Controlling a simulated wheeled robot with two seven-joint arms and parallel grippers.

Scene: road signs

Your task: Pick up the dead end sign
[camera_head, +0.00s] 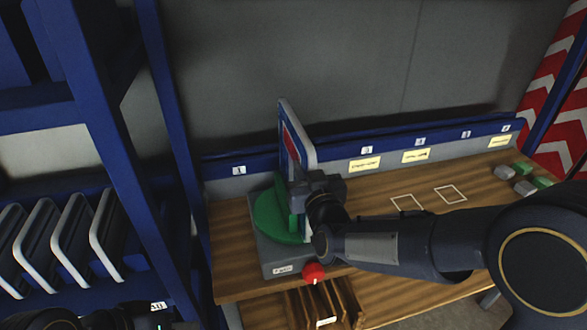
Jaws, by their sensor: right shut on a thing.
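The dead end sign (296,140) is a blue panel with a white border and a red patch. It stands upright, seen nearly edge-on, at a green round plate (265,214) on a grey base. My right gripper (302,190) reaches in from the right and is shut on the sign near its lower part. The fingertips are partly hidden by the wrist, so the exact contact cannot be seen. Dark parts of my left arm show at the bottom left edge; its finger state is unclear.
A red knob (313,273) sits on the base's front. A rack at left holds several grey-edged panels (72,238). Small green and grey blocks (522,169) lie at the table's far right. Two white outlined squares (451,194) mark free wooden tabletop. A blue labelled rail (340,150) runs behind.

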